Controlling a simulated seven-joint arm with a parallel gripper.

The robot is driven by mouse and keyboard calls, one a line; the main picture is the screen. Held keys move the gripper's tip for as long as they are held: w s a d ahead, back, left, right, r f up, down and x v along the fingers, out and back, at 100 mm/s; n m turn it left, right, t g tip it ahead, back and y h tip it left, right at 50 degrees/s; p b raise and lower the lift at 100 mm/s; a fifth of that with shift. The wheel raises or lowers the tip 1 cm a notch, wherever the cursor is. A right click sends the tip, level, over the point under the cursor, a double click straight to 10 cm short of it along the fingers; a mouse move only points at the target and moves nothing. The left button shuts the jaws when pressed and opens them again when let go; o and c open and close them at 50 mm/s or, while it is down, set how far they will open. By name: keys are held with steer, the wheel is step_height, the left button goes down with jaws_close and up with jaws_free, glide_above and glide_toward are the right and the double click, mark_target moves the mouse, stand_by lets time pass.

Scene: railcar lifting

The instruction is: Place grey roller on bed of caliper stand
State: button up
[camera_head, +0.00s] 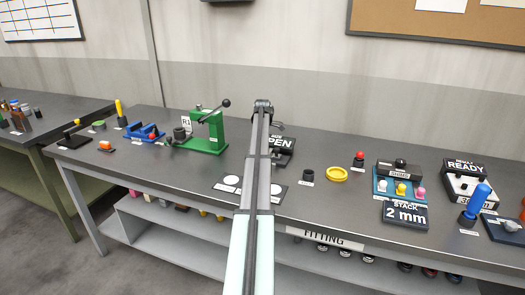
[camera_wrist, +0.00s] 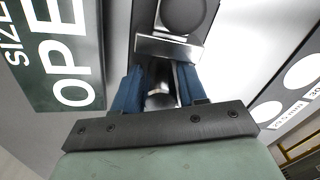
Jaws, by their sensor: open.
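My gripper (camera_wrist: 158,82) is open, its two blue fingers pointing away from the wrist camera. A small shiny grey piece (camera_wrist: 161,98) shows between the fingers; it may be the grey roller, but I cannot tell whether the fingers touch it. Just beyond the fingertips are a bright metal block (camera_wrist: 168,47) and a dark round part on a dark base, probably the caliper stand. A "SIZE OPEN" sign (camera_wrist: 72,60) is to the left; it also shows in the head view (camera_head: 283,145). My arm hides most of the stand in the head view.
A green press (camera_head: 208,135) stands left of my arm. A plate with white discs (camera_head: 231,181) lies near the front edge. To the right are a small dark cylinder (camera_head: 307,175), a yellow ring (camera_head: 336,174) and a "STACK 2 mm" sign (camera_head: 405,215).

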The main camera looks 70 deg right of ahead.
step_height(320, 180, up, 12)
steer(key=shift+r, duration=0.1)
stand_by(0.5)
